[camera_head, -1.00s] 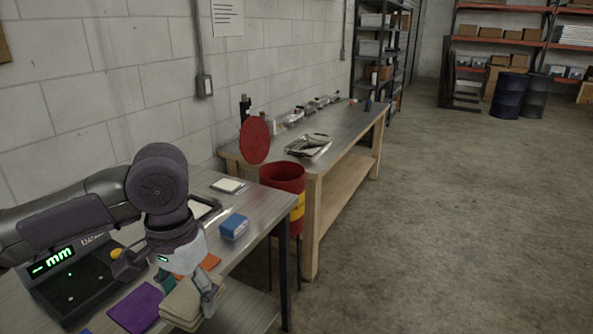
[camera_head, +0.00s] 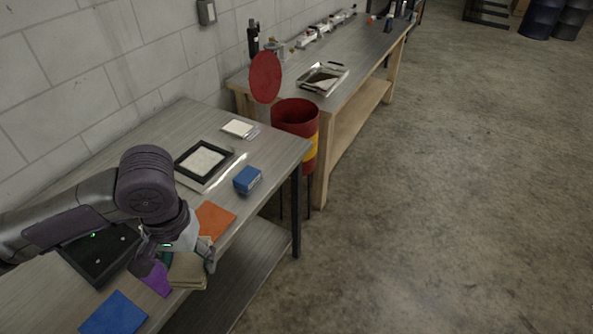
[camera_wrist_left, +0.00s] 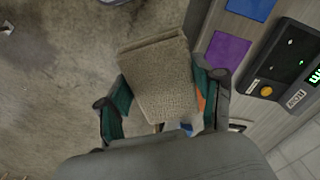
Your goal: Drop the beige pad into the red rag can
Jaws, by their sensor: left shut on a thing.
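The beige pad (camera_head: 188,270) is thick and looks layered. It is between the fingers of my left gripper (camera_head: 180,259), at the bench's front edge. In the left wrist view the pad (camera_wrist_left: 160,80) fills the space between the two green-lined fingers, with concrete floor and bench behind it. The gap between pad and bench top is hard to judge. The red rag can (camera_head: 296,120) has a yellow band and stands open beyond the near bench's far right corner. Its round red lid (camera_head: 265,77) is raised upright at the back. My right gripper is not in view.
On the near bench (camera_head: 285,148) lie an orange pad (camera_head: 214,219), a purple pad (camera_head: 157,281), a blue pad (camera_head: 114,314), a blue box (camera_head: 247,179), a framed white panel (camera_head: 202,160) and a black scale (camera_head: 97,255). A wooden-legged bench (camera_head: 345,92) stands behind the can. Floor at right is clear.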

